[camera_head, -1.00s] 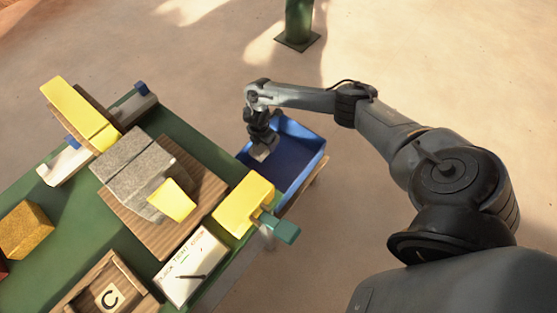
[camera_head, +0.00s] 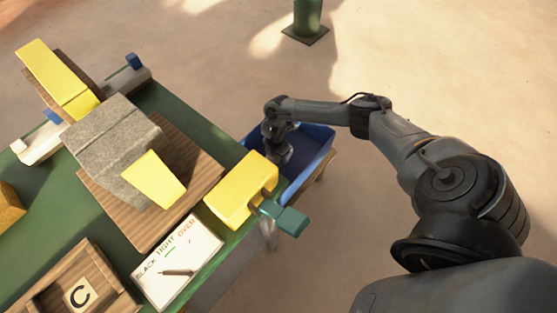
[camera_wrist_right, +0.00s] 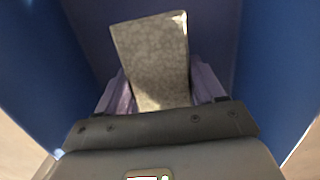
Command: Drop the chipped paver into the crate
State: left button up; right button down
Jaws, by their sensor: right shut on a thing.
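The chipped paver (camera_wrist_right: 152,52) is a speckled grey slab, pale along one edge, held upright between the fingers of my right gripper (camera_wrist_right: 162,92) in the right wrist view. My right gripper (camera_head: 281,156) is down inside the blue crate (camera_head: 318,165), with the crate's walls on both sides of it. In the head view the paver is hidden behind the gripper, the crate and a yellow block. I cannot tell whether the paver touches the crate floor. My left gripper is not in view.
A yellow block (camera_head: 238,188) with a teal handle (camera_head: 285,218) stands beside the crate's near side. Grey blocks (camera_head: 105,145) sit on a wooden board (camera_head: 150,222) on the green table (camera_head: 190,118). A lettered white card (camera_head: 178,262) and a wooden tray (camera_head: 45,290) lie nearer.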

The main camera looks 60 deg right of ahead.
aim_at(278, 158)
jog(key=shift+w+d+f+b, duration=0.1)
jog(key=shift+w+f+b, duration=0.05)
jog(key=shift+f+b, duration=1.15)
jog(key=shift+f, duration=0.55)
jog(key=shift+f, duration=0.2)
jog(key=shift+f, duration=0.35)
jog(key=shift+c, duration=0.6)
grip_release()
